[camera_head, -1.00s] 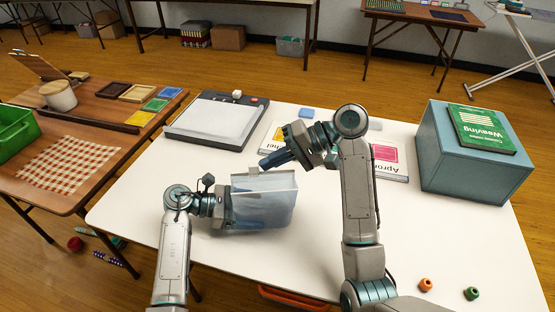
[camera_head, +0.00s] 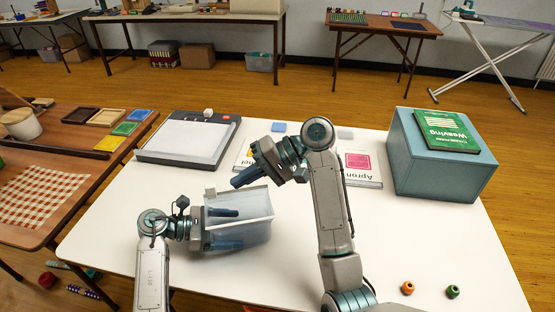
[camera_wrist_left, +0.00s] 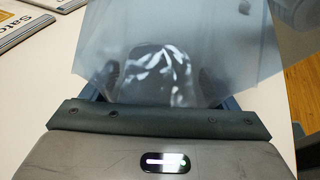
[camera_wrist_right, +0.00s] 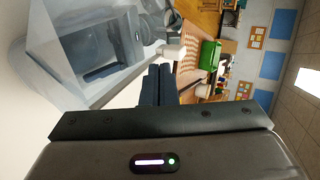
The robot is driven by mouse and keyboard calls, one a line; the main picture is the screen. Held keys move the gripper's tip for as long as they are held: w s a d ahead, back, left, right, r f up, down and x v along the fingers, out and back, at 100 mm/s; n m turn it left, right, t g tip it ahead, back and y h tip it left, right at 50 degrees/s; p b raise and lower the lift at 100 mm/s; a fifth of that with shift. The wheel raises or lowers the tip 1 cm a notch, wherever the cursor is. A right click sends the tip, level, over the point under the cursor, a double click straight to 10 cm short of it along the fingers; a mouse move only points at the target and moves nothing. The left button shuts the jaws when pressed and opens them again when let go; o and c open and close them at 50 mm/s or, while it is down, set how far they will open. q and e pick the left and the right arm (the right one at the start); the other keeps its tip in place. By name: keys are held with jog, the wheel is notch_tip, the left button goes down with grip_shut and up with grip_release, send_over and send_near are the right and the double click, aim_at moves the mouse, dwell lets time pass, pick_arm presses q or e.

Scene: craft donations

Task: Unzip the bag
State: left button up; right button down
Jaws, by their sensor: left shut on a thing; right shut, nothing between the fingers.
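The bag (camera_head: 255,236) is a translucent pale-blue pouch on the white table, left of its middle. Its small white slider (camera_head: 210,192) is at the left end of the top edge. In the right wrist view the slider (camera_wrist_right: 172,51) is just beyond the right fingertips. My left gripper (camera_head: 224,228) is shut on the bag's left side, its fingers partly seen through the film. The left wrist view shows the bag film (camera_wrist_left: 180,60) between the fingers. My right gripper (camera_head: 237,182) is shut and empty above the bag's top edge, right of the slider and apart from it.
A paper trimmer (camera_head: 185,140) lies behind the bag. An Apron booklet (camera_head: 359,169) lies behind my right arm. A blue box (camera_head: 440,170) bearing a green Weaving book (camera_head: 448,130) stands at right.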

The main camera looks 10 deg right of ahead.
jog(key=v, duration=2.2)
jog(key=shift+f, duration=0.25)
jog(key=shift+d, duration=0.15)
pick_arm(q)
jog(key=o, duration=0.7)
jog(key=shift+a, duration=0.1)
